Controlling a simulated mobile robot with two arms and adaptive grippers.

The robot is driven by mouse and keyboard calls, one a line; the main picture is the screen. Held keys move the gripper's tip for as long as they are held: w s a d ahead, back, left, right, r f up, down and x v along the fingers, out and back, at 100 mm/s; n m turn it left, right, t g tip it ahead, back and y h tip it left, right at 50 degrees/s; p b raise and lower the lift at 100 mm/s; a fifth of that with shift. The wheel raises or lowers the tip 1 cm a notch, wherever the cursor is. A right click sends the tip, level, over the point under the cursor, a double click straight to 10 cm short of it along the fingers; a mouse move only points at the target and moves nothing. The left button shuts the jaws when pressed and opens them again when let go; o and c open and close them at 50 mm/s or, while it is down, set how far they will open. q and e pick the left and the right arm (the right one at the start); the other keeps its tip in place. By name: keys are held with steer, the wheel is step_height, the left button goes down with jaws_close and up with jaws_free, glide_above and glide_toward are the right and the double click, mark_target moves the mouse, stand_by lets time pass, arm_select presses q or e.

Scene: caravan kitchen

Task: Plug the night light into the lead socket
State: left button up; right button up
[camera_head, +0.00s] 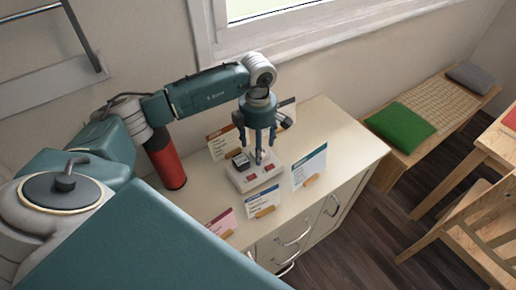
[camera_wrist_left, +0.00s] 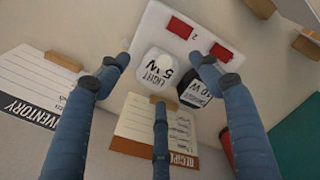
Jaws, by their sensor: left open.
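The white lead socket block (camera_head: 244,184) stands on the cream counter, with two red patches on its top. In the left wrist view the block (camera_wrist_left: 146,42) carries a white piece marked "LIGHT 5W" (camera_wrist_left: 158,68), which I take for the night light. Beside it is a dark and white piece with a partly hidden "W" label (camera_wrist_left: 197,92). Whether either is plugged in, I cannot tell. My left gripper (camera_head: 258,158) is open above the block, its blue fingers (camera_wrist_left: 165,85) spread around the white piece. My right gripper is not in view.
Several cards stand around the block: one at its right (camera_head: 310,168), one in front (camera_head: 262,203), a pink one (camera_head: 221,222) and one behind (camera_head: 222,143). A red cylinder (camera_head: 166,163) stands to the left. The counter's right end (camera_head: 350,145) is clear.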

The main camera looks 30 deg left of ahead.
arm_select(q)
step_height(320, 180, up, 11)
steer(key=shift+f, duration=0.2)
stand_by(0.4)
